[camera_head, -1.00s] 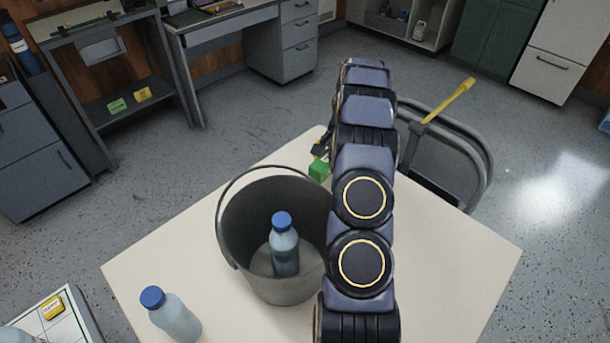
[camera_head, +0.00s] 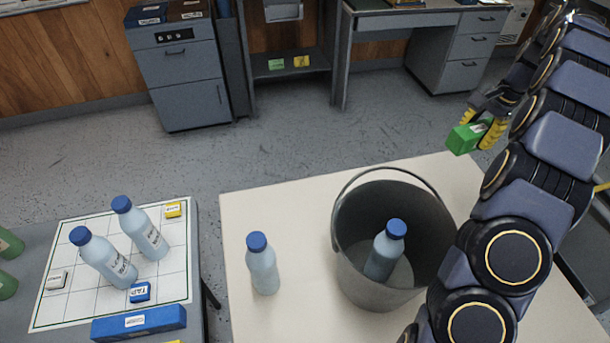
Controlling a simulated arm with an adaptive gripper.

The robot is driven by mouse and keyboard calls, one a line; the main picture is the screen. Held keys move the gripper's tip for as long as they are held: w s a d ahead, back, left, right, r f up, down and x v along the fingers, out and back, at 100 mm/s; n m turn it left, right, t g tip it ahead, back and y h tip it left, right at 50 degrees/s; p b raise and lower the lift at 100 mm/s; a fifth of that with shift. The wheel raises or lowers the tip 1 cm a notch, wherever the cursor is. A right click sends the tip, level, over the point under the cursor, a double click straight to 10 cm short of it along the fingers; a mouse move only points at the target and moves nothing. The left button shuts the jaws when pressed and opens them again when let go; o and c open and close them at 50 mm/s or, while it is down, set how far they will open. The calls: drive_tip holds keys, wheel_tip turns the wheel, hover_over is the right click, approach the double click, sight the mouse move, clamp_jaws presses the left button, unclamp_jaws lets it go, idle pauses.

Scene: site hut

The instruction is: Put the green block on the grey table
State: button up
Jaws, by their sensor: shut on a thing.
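The green block (camera_head: 464,139) is between the yellow fingertips of my gripper (camera_head: 482,131), which is shut on it. The gripper holds it in the air near the far right corner of the cream table. The grey table (camera_head: 18,316) stands at the lower left, partly cut off by the frame. A white gridded mat (camera_head: 75,311) covers much of its top.
On the mat are two blue-capped bottles (camera_head: 101,257) and small blocks; a long blue block (camera_head: 138,323) lies at the near edge. Green bottles (camera_head: 8,244) stand at far left. The cream table (camera_head: 240,205) holds a bottle (camera_head: 262,264) and a bucket (camera_head: 365,285) with another bottle inside.

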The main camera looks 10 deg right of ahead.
drive_tip(key=w+a, duration=0.6)
drive_tip(key=a, duration=0.5)
drive_tip(key=w+a, duration=0.5)
drive_tip(key=a, duration=3.3)
drive_tip(key=s+a, duration=0.6)
drive_tip(key=a, duration=0.4)
drive_tip(key=s+a, duration=0.7)
drive_tip(key=a, duration=0.2)
drive_tip(key=s+a+m, duration=0.1)
drive_tip(key=s+a, duration=0.4)
drive_tip(key=s, duration=0.3)
drive_tip(key=s+a, duration=0.5)
drive_tip(key=s, duration=0.3)
hover_over(61, 341)
drive_tip(key=d, duration=0.2)
drive_tip(key=f, duration=1.3)
drive_tip(key=s+f, duration=0.1)
drive_tip(key=f, duration=0.5)
drive_tip(key=shift+a+f, duration=0.25)
drive_tip(key=shift+f, duration=0.1)
drive_tip(key=shift+w+a+f, duration=0.35)
drive_tip(key=shift+a+f, duration=0.2)
drive_tip(key=shift+f, duration=1.65)
